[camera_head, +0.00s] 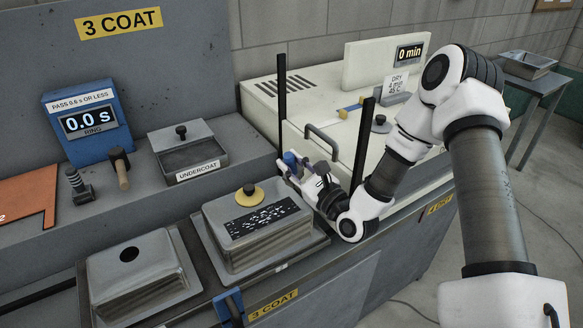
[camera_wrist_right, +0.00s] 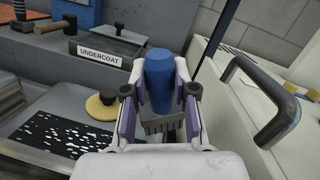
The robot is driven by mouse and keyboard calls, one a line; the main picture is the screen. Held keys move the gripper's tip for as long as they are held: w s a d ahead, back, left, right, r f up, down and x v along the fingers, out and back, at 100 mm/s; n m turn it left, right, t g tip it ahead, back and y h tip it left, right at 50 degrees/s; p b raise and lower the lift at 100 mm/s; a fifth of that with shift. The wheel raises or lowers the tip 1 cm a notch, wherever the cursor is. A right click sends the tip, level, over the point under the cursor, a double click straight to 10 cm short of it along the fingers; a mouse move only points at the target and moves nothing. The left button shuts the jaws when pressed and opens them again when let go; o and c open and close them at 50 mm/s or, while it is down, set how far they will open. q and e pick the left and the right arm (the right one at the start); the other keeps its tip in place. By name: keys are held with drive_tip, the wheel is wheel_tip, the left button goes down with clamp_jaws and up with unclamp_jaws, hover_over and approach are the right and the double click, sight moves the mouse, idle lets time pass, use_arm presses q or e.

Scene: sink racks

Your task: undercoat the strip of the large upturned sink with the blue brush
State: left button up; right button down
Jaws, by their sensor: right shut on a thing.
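The large upturned sink (camera_head: 222,256) is grey metal and sits on the front rack. Its top bears a strip (camera_head: 262,219) that is black with scattered white patches; the strip also shows in the wrist view (camera_wrist_right: 62,134). A yellow disc with a black knob (camera_head: 249,196) sits beside the strip on the sink. My right gripper (camera_head: 292,168) is just past the sink's right far corner, shut on the blue brush (camera_wrist_right: 159,78). The brush's blue handle points up and its pale bristles (camera_wrist_right: 163,124) are partly hidden between the fingers. My left gripper is out of view.
The undercoat tray (camera_head: 196,170), with a partly open lid, stands behind the sink. A smaller upturned sink (camera_head: 140,280) is at left. A blue timer (camera_head: 85,125) reads 0.0 s. Black posts (camera_head: 362,150) and a bent handle (camera_head: 322,138) stand near my right gripper.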

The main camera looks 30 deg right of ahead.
drive_tip(key=shift+r+p, duration=0.45)
drive_tip(key=shift+r, duration=0.9)
drive_tip(key=shift+f, duration=0.1)
